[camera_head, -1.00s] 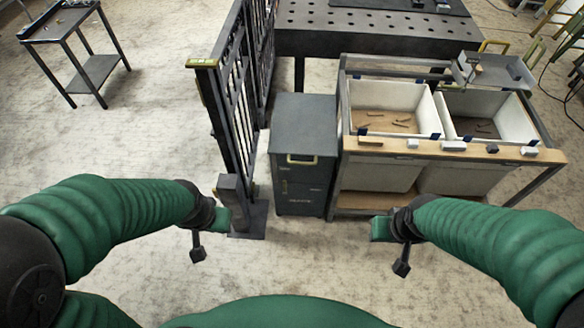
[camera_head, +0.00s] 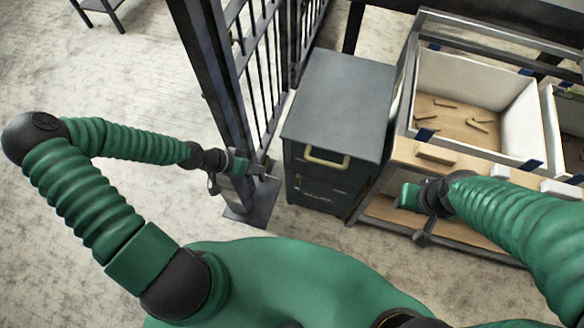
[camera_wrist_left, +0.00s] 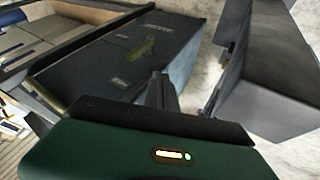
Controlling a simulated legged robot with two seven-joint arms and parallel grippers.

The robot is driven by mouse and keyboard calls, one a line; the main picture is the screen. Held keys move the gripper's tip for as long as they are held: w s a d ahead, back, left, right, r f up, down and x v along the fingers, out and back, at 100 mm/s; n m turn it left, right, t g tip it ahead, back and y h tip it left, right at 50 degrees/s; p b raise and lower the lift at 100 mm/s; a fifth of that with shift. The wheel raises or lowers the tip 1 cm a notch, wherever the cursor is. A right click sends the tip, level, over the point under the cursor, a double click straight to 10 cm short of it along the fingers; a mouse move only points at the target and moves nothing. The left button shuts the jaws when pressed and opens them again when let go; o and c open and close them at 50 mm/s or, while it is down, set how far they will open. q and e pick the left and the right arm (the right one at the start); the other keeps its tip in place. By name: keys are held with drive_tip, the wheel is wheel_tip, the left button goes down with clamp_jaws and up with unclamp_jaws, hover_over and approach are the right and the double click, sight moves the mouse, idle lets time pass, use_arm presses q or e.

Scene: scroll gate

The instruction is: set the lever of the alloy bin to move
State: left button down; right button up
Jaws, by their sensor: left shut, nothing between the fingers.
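Two white bins stand in a frame at the right: a near bin (camera_head: 470,75) with several brown pieces inside, and a second bin (camera_head: 552,118) cut off by the right edge. I cannot tell which is the alloy bin. Small blocks sit along the wooden front rail, a wooden one (camera_head: 436,154) and a white one (camera_head: 500,171); I cannot make out a marked lever. My left gripper (camera_head: 266,168) is shut and empty, beside the gate post and left of the dark cabinet. My right gripper (camera_head: 402,197) is in front of the bin frame; its fingers are hidden.
The dark cabinet (camera_head: 340,105) with a yellow handle stands between gate and bin frame; it also shows in the left wrist view (camera_wrist_left: 120,60). The barred gate's post (camera_head: 212,85) rises near my left arm.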

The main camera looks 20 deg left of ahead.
sight(298, 182)
use_arm(q)
drive_tip(key=w+d+f+b, duration=0.3)
drive_tip(key=d+f+b, duration=0.3)
drive_tip(key=d+f, duration=0.2)
drive_tip(key=shift+d, duration=0.4)
drive_tip(key=shift+w, duration=0.15)
